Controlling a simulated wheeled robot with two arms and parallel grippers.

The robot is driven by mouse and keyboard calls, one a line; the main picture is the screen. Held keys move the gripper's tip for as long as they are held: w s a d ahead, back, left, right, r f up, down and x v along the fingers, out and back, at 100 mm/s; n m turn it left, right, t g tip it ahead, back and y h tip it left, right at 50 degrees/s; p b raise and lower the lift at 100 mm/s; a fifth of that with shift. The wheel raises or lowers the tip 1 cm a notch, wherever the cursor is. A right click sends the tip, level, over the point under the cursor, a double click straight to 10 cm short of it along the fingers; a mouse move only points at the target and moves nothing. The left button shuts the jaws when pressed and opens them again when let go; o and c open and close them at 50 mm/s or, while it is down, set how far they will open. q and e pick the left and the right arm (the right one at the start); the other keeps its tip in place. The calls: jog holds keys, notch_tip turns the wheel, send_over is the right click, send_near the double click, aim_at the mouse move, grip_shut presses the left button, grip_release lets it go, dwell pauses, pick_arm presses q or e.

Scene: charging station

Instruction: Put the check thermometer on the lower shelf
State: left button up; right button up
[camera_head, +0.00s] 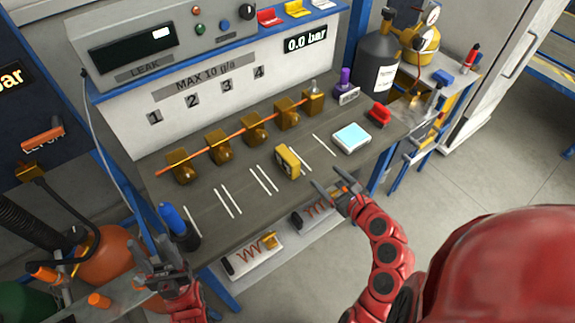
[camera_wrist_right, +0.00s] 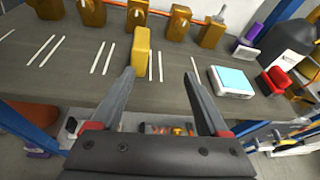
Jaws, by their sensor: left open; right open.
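A yellow block-shaped device (camera_head: 288,162), which looks like the check thermometer, stands upright on the grey workbench (camera_head: 222,212) near its front edge. It also shows in the right wrist view (camera_wrist_right: 140,50), beyond the left finger. My right gripper (camera_head: 331,189) is open and empty, in front of the bench edge and to the right of the device, apart from it. Its open fingers show in the right wrist view (camera_wrist_right: 160,78). My left gripper (camera_head: 158,268) is open and empty at the bench's front left corner. The lower shelf (camera_head: 284,238) is partly hidden under the bench.
Coil units (camera_head: 254,256) sit on the lower shelf. On the bench are a blue-topped bottle (camera_head: 178,222), a white box with a cyan display (camera_head: 351,137), a red item (camera_head: 379,115) and a row of brass blocks (camera_head: 219,143).

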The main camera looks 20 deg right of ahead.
aim_at(296, 166)
jog(key=shift+g+y, duration=0.4)
jog(key=shift+y, duration=0.4)
jog(key=w+a+f+p, duration=0.1)
jog(key=w+a, duration=0.1)
jog(key=w+a+f+p, duration=0.1)
jog(key=w+a, duration=0.1)
jog(key=w, duration=0.1)
jog(key=w+a+f+p, duration=0.1)
jog(key=w+a, duration=0.1)
jog(key=w, duration=0.1)
jog(key=shift+w+f, duration=0.2)
jog(key=shift+f, duration=0.1)
jog(key=shift+w+a+f+p, duration=0.15)
jog(key=shift+w+f+p, duration=0.15)
jog(key=shift+w, duration=0.15)
jog(key=shift+w+a+p, duration=0.15)
jog(key=shift+w+p, duration=0.15)
jog(key=shift+w, duration=0.25)
jog(key=x, duration=0.4)
jog(key=shift+w+p, duration=0.15)
jog(key=shift+p, duration=0.15)
grip_shut()
